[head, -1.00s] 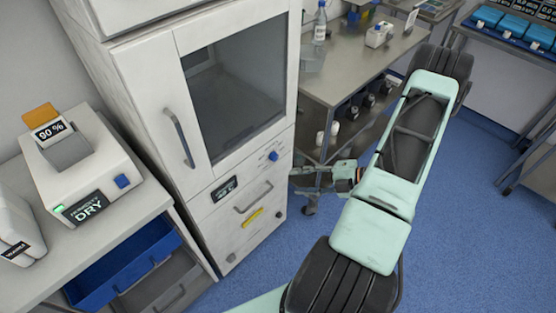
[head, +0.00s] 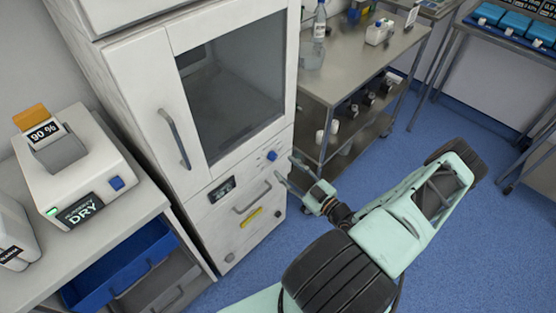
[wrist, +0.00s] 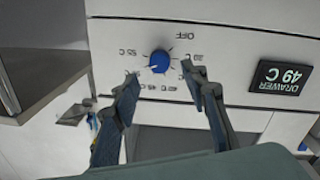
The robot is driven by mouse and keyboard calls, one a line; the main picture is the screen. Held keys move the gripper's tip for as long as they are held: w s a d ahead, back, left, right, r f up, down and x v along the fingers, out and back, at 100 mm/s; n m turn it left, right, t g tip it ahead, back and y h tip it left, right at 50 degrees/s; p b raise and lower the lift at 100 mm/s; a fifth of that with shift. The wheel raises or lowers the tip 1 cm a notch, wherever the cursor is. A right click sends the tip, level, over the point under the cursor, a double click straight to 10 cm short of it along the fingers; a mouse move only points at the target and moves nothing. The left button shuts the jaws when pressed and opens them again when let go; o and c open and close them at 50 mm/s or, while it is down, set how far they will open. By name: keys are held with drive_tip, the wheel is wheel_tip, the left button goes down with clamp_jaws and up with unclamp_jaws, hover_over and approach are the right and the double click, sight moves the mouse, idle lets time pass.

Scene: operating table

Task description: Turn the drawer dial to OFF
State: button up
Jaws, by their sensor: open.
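The blue drawer dial (head: 271,155) is on the white cabinet front, right of the small display and above the drawer handle. In the wrist view the dial (wrist: 159,61) sits upside down, with OFF printed beyond it and temperature marks around its other sides. A small pale mark shows on its lower left edge; I cannot read the setting surely. My gripper (head: 286,168) is open, its fingers pointing at the cabinet near the dial. In the wrist view the fingertips of my gripper (wrist: 160,78) are apart, on either side below the dial, with no clear contact.
The drawer handle (head: 253,197) and a yellow label (head: 251,218) lie below the dial. A steel trolley (head: 350,65) stands right of the cabinet. Blue floor (head: 440,250) is clear at the right.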

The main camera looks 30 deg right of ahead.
sight(274, 158)
drive_tip(key=x, duration=0.5)
clamp_jaws()
